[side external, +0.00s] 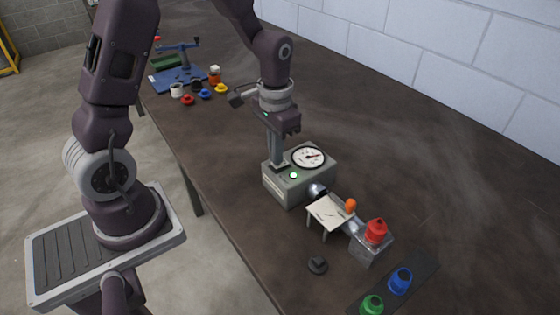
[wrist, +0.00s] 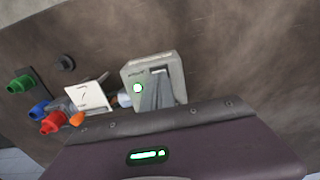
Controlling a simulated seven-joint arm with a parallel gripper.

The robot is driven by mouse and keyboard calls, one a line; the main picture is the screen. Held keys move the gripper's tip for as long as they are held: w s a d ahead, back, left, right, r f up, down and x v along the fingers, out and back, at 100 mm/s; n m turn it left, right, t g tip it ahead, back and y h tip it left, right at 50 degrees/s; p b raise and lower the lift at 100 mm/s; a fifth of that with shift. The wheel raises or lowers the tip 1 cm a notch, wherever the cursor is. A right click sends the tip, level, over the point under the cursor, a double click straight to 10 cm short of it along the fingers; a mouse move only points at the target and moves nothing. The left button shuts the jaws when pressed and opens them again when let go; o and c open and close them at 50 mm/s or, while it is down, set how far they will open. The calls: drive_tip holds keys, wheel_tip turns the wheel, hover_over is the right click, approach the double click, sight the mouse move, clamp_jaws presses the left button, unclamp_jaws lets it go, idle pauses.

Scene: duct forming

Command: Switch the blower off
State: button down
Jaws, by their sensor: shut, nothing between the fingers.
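The blower looks to be the grey box (side external: 285,188) with a round dial gauge (side external: 309,157) on top, standing on the dark table. A small lamp (side external: 293,175) on its top glows green. In the wrist view the box (wrist: 135,74) and the green lamp (wrist: 138,88) also show. My gripper (side external: 278,164) is shut and points down at the box top, beside the gauge and just behind the lamp. Its fingers (wrist: 160,92) cover part of the box top in the wrist view. Any switch there is hidden, and I cannot tell whether the fingertips touch.
A silver duct leads from the box past a white plate (side external: 328,211) and an orange knob (side external: 350,205) to a block with a red cap (side external: 376,231). Blue (side external: 400,281) and green (side external: 372,304) caps and a black knob (side external: 317,265) lie nearer. The right tabletop is clear.

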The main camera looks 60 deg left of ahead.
drive_tip(key=shift+f, duration=0.45)
drive_tip(key=shift+r, duration=3.55)
drive_tip(key=s+d+r+t, duration=0.2)
drive_tip(key=s+r, duration=0.4)
drive_tip(key=s, duration=0.3)
drive_tip(key=s+d+r+t, duration=0.3)
drive_tip(key=s+r, duration=0.3)
drive_tip(key=s, duration=0.2)
drive_tip(key=shift+s+d+r+t, duration=0.3)
drive_tip(key=shift+s+d, duration=0.1)
drive_tip(key=shift+d, duration=0.2)
